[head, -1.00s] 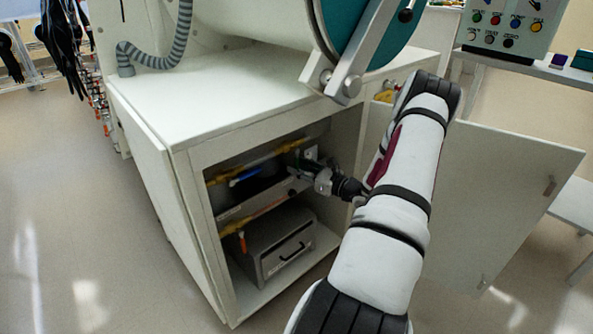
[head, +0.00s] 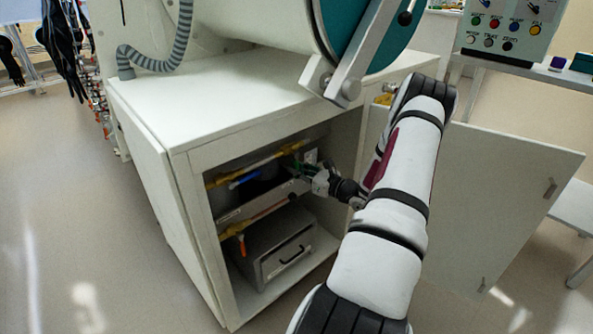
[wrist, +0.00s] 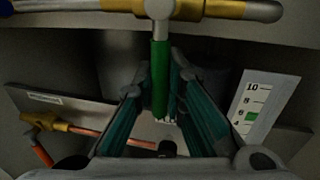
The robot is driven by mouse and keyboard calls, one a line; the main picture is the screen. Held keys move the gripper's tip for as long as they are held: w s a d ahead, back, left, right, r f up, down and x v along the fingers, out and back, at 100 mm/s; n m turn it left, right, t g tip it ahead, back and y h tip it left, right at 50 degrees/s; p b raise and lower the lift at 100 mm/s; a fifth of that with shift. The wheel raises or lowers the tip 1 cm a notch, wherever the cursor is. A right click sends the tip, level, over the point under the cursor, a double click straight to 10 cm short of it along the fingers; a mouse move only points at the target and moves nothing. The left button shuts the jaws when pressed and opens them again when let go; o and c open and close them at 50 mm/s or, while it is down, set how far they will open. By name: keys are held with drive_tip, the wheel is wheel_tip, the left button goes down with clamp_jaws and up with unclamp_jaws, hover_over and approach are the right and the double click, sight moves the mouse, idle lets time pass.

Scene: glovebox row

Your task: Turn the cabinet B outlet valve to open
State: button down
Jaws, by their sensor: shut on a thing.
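A valve with a green lever handle (wrist: 160,80) sits on the yellow pipe (wrist: 215,8) inside the open cabinet. In the wrist view the lever points down from its grey hub, across the pipe, with its lower part between the teal-padded fingers of my gripper (wrist: 163,118). My gripper is shut on it. In the head view my gripper (head: 304,173) reaches into the cabinet's upper right, with a bit of green lever (head: 296,168) at its tip. No label naming this valve is readable.
A blue handle (head: 243,179) is left on the same upper pipe. A lower yellow pipe has an orange handle (head: 241,244). A level scale (wrist: 259,103) is right of the fingers. A grey box (head: 277,250) fills the cabinet floor. The open door (head: 500,195) stands right of my arm.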

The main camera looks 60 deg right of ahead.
drive_tip(key=shift+s+d+r+n+g+h+b, duration=0.2)
drive_tip(key=shift+d+n, duration=0.45)
drive_tip(key=shift+n, duration=0.7)
drive_tip(key=shift+s+d+r+n+g+h+b, duration=0.25)
drive_tip(key=shift+d+n, duration=0.4)
drive_tip(key=shift+n, duration=0.65)
drive_tip(key=shift+s+d+r+n+g+h+b, duration=0.25)
drive_tip(key=shift+d+n, duration=0.4)
drive_tip(key=shift+n, duration=0.7)
drive_tip(key=shift+w, duration=0.15)
drive_tip(key=c, duration=1.6)
unclamp_jaws()
drive_tip(key=shift+r, duration=0.1)
drive_tip(key=shift+c, duration=0.2)
drive_tip(key=shift+w, duration=0.1)
